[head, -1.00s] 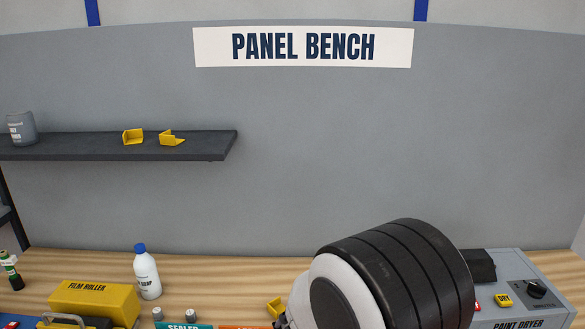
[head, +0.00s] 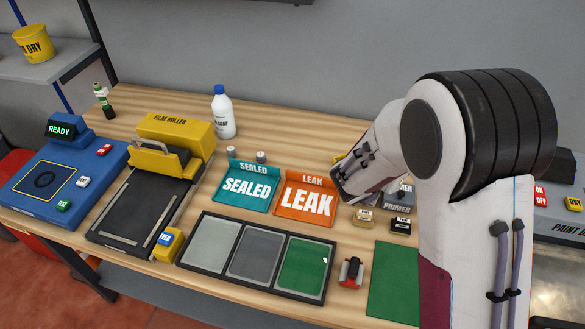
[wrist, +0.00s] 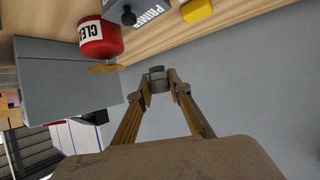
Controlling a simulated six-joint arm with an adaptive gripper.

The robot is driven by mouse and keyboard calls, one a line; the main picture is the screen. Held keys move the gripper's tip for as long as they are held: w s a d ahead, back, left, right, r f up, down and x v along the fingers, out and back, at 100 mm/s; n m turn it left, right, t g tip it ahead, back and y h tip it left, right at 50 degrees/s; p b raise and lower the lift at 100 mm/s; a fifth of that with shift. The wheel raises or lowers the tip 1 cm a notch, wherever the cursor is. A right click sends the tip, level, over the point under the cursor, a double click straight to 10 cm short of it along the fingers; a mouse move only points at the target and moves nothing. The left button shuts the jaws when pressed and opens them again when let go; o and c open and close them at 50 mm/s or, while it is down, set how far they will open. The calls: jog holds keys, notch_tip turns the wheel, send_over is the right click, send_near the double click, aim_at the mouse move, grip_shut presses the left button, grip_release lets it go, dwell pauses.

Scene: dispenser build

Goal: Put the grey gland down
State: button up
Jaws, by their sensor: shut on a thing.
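My gripper (wrist: 158,84) is shut on the grey gland (wrist: 157,75), a small grey piece between its fingertips in the wrist view. The gland is held up, with the plain grey wall behind it in that view. In the head view my arm hides the gripper and the held gland. Two more small grey pieces (head: 240,154) (head: 261,156) stand on the bench behind the teal SEALED tray (head: 232,203). The orange LEAK tray (head: 290,212) is to its right.
A black tray with three panels (head: 231,278), a green mat (head: 393,285) and a film roller (head: 175,135) lie around. A white bottle (head: 222,115) stands behind. A red can (wrist: 98,38) and a primer box (wrist: 146,10) show in the wrist view.

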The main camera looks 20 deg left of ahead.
jog(key=w+a+r+n+t+y, duration=0.1)
jog(key=w+a+n+y, duration=0.4)
jog(key=a, duration=0.6)
jog(key=w+a+n+y, duration=0.4)
jog(key=a+n+y, duration=0.1)
jog(key=a, duration=0.6)
jog(key=s+a+f+n+g+y, duration=0.2)
jog(key=s+a+f+n+y, duration=0.1)
jog(key=a, duration=0.5)
jog(key=shift+s+f+n+g+y, duration=0.2)
jog(key=shift+n+g+y, duration=0.1)
jog(key=shift+n+y, duration=0.35)
jog(key=shift+f, duration=3.1)
